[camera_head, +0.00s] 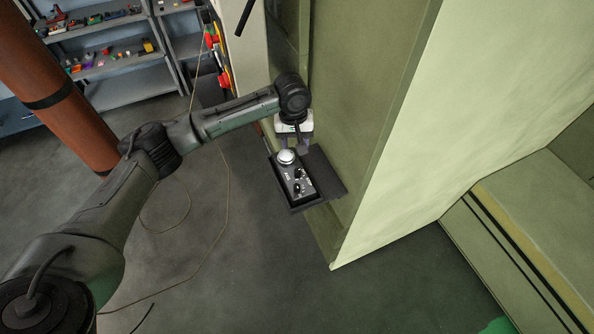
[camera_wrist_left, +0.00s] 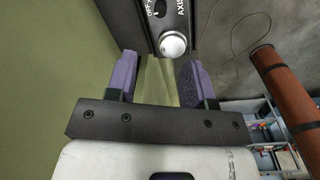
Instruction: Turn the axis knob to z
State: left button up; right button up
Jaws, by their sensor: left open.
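A black control box (camera_head: 305,196) stands by the green machine wall, with a silver round handwheel or knob (camera_head: 286,157) and smaller black knobs (camera_head: 299,173) on its face. In the left wrist view a black knob (camera_wrist_left: 160,9) sits at the top edge beside "OFF", "X" and "AXIS" markings; its full dial is cut off, so its setting cannot be told. The silver knob also shows there (camera_wrist_left: 172,44). My left gripper (camera_wrist_left: 158,78) is open and empty, its purple fingers apart, just short of the box's silver-knob end. My right gripper is not in view.
A tall green machine panel (camera_head: 370,90) rises right beside the box. A dark shelf (camera_head: 325,170) adjoins the box. Shelves with small parts (camera_head: 125,60) and an orange-brown column (camera_head: 62,90) stand at the left. A thin cable lies on open floor.

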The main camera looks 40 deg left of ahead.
aim_at(297, 170)
pick_arm(q)
jog(key=f+n, duration=0.1)
jog(key=f, duration=0.6)
jog(key=f+n+p, duration=0.1)
jog(key=f, duration=0.5)
jog(key=shift+w+d+f, duration=0.1)
jog(key=shift+w+f, duration=0.1)
jog(key=shift+f, duration=0.2)
jog(key=shift+c, duration=0.3)
grip_shut()
jog(key=shift+p, duration=0.35)
